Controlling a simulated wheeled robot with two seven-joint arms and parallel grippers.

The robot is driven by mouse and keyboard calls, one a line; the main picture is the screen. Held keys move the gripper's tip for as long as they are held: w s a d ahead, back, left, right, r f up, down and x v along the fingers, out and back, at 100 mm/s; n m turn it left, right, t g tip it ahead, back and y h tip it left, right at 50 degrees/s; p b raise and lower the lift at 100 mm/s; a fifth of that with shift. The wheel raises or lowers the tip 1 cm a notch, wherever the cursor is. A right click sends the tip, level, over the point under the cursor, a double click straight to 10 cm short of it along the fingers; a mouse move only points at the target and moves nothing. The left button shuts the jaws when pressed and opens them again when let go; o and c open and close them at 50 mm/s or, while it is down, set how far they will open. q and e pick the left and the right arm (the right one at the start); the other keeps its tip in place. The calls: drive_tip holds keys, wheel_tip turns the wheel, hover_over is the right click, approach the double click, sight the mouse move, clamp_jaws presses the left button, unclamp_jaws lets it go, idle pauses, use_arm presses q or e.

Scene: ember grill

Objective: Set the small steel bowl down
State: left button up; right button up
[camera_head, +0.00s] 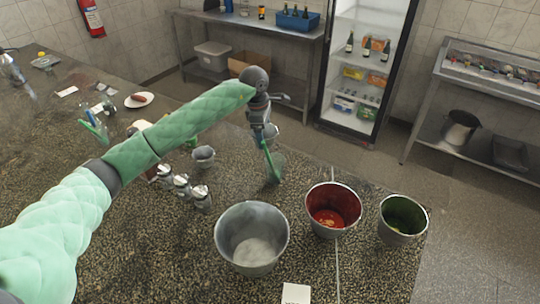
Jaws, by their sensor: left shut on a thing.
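My left arm comes in from the left and reaches across the dark speckled counter (130,262). My left gripper (268,140) is over the counter's far part, left of the red-lined bucket. It is shut on a small grey rounded thing (270,131), which I take as the small steel bowl; the wrist and fingers hide much of it. I cannot tell whether it touches the counter. A larger steel bowl (251,240) stands upright nearer to me, apart from the gripper. My right gripper is not in view.
A red-lined bucket (333,208) and a green-lined bucket (402,218) stand right of the large bowl. Several small metal-topped jars (182,187) and a small grey cup (204,155) stand left of the gripper. A white card (296,293) lies in front.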

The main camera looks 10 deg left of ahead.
use_arm(q)
wheel_tip(320, 180, down, 5)
drive_tip(key=shift+s+f, duration=0.1)
drive_tip(key=shift+f, duration=0.7)
wheel_tip(320, 180, down, 3)
drive_tip(key=shift+r+b, duration=0.1)
drive_tip(key=shift+b, duration=0.2)
drive_tip(key=shift+f, duration=0.2)
drive_tip(key=o, duration=0.9)
drive_tip(key=shift+o, duration=0.5)
drive_tip(key=shift+r, duration=0.4)
drive_tip(key=r, duration=0.4)
drive_tip(key=a+r, duration=0.1)
drive_tip(key=r, duration=0.4)
drive_tip(key=shift+a+r, duration=0.25)
drive_tip(key=shift+r, duration=0.15)
drive_tip(key=shift+a+r, duration=0.1)
drive_tip(key=shift+r, duration=0.65)
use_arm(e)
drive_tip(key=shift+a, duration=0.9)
